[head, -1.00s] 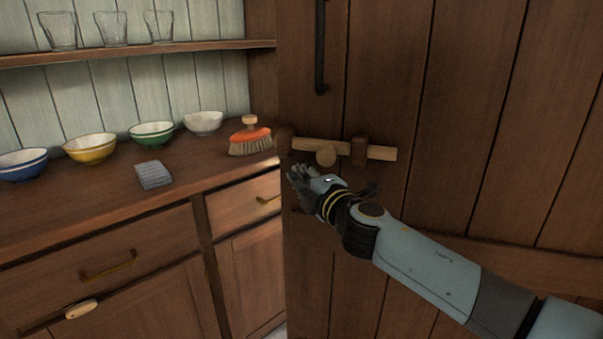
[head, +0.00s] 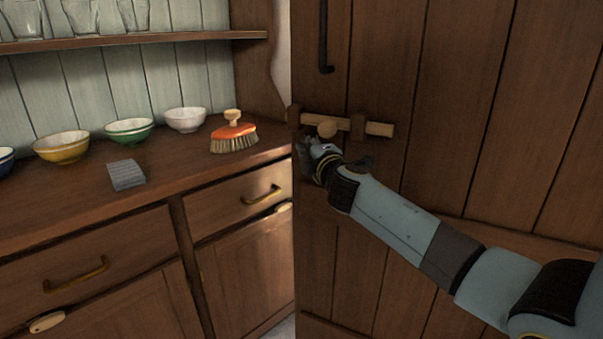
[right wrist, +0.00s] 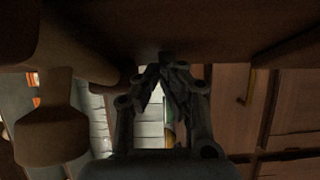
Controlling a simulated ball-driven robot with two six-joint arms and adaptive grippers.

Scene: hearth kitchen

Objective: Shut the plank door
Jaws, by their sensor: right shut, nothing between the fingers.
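The dark brown plank door (head: 440,110) fills the right half of the head view. Its free edge stands in front of the dresser, with a gap between them, so it is ajar. A pale wooden latch bar (head: 378,129) with a round knob (head: 327,129) lies across the door near that edge, and a black handle (head: 323,40) is above it. My right gripper (head: 306,148) is shut and empty, just below the knob at the door's edge. In the right wrist view the closed fingers (right wrist: 165,68) are close to dark wood, and the knob (right wrist: 50,132) shows at left. My left gripper is not in view.
The dresser (head: 60,220) stands at left with drawers and cupboards. On its top are an orange brush (head: 234,134), a grey block (head: 126,174) and several bowls. Glasses stand on the shelf (head: 130,40) above. Pale wall shows between dresser and door.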

